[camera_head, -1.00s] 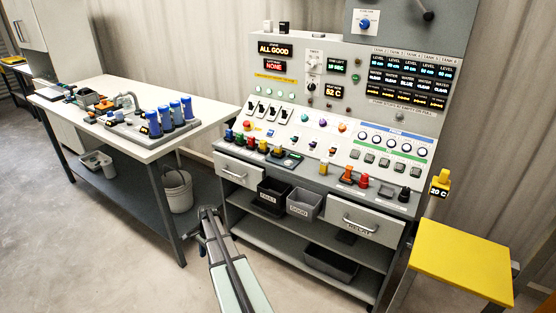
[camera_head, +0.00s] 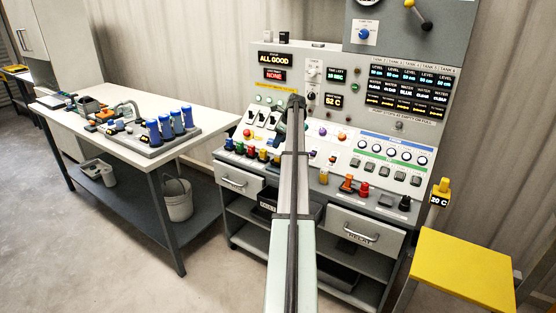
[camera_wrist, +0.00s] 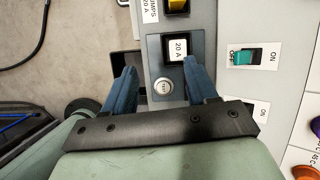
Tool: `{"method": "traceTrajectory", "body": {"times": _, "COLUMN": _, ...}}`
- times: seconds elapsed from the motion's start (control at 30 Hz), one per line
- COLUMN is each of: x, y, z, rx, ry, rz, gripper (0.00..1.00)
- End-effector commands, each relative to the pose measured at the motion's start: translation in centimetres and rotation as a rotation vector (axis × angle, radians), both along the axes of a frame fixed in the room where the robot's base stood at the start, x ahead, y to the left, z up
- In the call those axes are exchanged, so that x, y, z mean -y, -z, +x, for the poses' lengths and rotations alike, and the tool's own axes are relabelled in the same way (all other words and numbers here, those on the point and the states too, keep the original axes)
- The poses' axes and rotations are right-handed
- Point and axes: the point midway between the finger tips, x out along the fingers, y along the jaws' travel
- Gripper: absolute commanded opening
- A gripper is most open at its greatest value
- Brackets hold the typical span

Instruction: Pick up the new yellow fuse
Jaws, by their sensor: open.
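In the head view a yellow fuse-like piece (camera_head: 263,155) stands in the row of coloured pieces on the console ledge, and another yellow piece (camera_head: 323,177) stands right of my arm. I cannot tell which is the new fuse. In the wrist view a yellow piece (camera_wrist: 178,5) sits at the top edge in a dark socket beside a "PUMPS 20 A" label, partly cut off. My gripper (camera_wrist: 160,70) is open and empty, its blue fingers either side of a panel with a "20 A" window (camera_wrist: 179,47) and round test button (camera_wrist: 163,87). My arm hides part of the ledge.
A teal switch (camera_wrist: 247,57) lies right of the fingers in the wrist view. Orange (camera_head: 347,183) and red (camera_head: 364,189) pieces stand farther right on the ledge. Drawers (camera_head: 352,228) sit below. A white table (camera_head: 90,120) stands left, a yellow stool (camera_head: 465,268) right.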

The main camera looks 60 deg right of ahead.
Motion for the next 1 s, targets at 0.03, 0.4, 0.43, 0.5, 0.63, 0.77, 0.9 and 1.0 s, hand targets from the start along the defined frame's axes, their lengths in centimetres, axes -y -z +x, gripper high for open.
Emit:
{"method": "traceTrajectory", "body": {"times": 0.03, "x": 1.3, "y": -1.3, "z": -0.7, "rx": 0.007, "ry": 0.031, "rz": 0.002, "gripper": 0.57}}
{"method": "traceTrajectory", "body": {"times": 0.4, "x": 2.8, "y": -2.1, "z": -1.4, "rx": 0.019, "ry": 0.088, "rz": 0.009, "gripper": 0.57}}
{"method": "traceTrajectory", "body": {"times": 0.43, "x": 2.8, "y": -1.7, "z": -1.3, "rx": 0.019, "ry": 0.088, "rz": 0.008, "gripper": 0.57}}
{"method": "traceTrajectory", "body": {"times": 0.5, "x": 2.8, "y": -0.7, "z": -0.9, "rx": 0.019, "ry": 0.087, "rz": 0.009, "gripper": 0.57}}
{"method": "traceTrajectory", "body": {"times": 0.63, "x": 2.8, "y": 1.4, "z": 0.0, "rx": 0.018, "ry": 0.086, "rz": 0.009, "gripper": 0.57}}
{"method": "traceTrajectory", "body": {"times": 0.77, "x": 2.8, "y": 3.4, "z": 0.8, "rx": 0.018, "ry": 0.086, "rz": 0.009, "gripper": 0.57}}
{"method": "traceTrajectory", "body": {"times": 0.9, "x": 2.8, "y": 4.4, "z": 1.2, "rx": 0.019, "ry": 0.086, "rz": 0.006, "gripper": 0.57}}
{"method": "traceTrajectory", "body": {"times": 1.0, "x": 2.8, "y": 4.8, "z": 1.3, "rx": 0.019, "ry": 0.086, "rz": 0.006, "gripper": 0.57}}
